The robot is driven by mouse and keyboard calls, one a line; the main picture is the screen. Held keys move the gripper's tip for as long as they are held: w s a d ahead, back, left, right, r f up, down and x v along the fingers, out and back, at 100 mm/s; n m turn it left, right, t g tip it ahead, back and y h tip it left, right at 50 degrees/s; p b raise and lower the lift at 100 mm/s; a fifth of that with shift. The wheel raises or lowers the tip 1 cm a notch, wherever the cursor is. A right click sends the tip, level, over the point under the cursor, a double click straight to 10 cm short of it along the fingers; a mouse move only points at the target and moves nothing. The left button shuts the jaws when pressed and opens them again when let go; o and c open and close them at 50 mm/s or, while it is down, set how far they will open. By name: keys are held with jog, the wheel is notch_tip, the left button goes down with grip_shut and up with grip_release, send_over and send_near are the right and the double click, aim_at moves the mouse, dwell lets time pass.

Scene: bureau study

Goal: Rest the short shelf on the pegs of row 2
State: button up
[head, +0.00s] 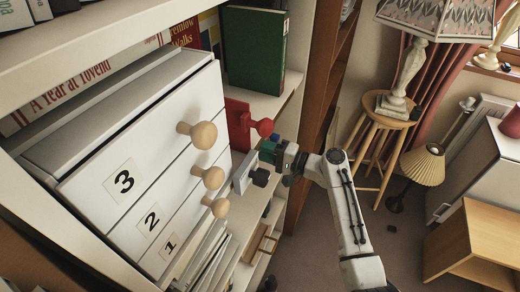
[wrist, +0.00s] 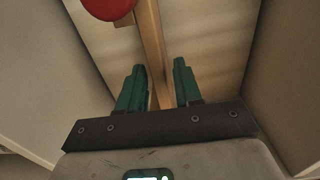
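My gripper (head: 268,150) is at the front of the white bookcase, close to a red piece with a round knob (head: 263,127). In the wrist view my gripper (wrist: 159,75) has its two green fingers apart. A narrow wooden strip (wrist: 149,40) runs between them, with what look like thin gaps to the fingers; I cannot tell whether it is the short shelf. A red round thing (wrist: 108,6) shows at the top of that view. I cannot make out the short shelf or the pegs of row 2 for certain.
A white drawer unit (head: 125,180) numbered 1 to 3, with wooden knobs, stands left of my gripper. A green book (head: 255,50) is above. A small wooden frame (head: 258,243) lies below. A stool (head: 378,125) with a lamp stands at right; some floor is clear.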

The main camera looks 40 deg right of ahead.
jog(key=shift+v, duration=2.75)
jog(key=o, duration=0.6)
jog(key=shift+c, duration=0.2)
jog(key=p+v, duration=0.1)
jog(key=v, duration=0.4)
jog(key=shift+r, duration=0.1)
